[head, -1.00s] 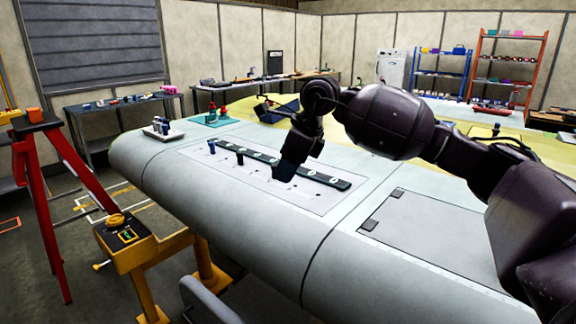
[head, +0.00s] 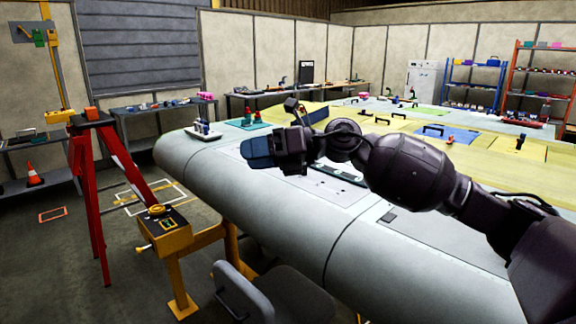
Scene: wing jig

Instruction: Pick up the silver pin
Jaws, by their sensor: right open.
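A small white tray (head: 203,135) with a few upright pins stands on the left end of the grey wing. The pins in it look pale and dark blue; which one is the silver pin is too small to tell. My right gripper (head: 257,150), with blue fingers, is above the wing to the right of the tray, apart from it, pointing left. It is open and nothing shows between its fingers. It hides part of the drilled panel and of the dark strip (head: 340,174) lying on it. My left gripper is out of view.
A teal tray (head: 247,124) with red-topped items sits behind the white tray. A yellow stand (head: 165,232) and a red tripod (head: 92,185) stand in front of the wing's left end. A chair (head: 245,290) is near the front edge.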

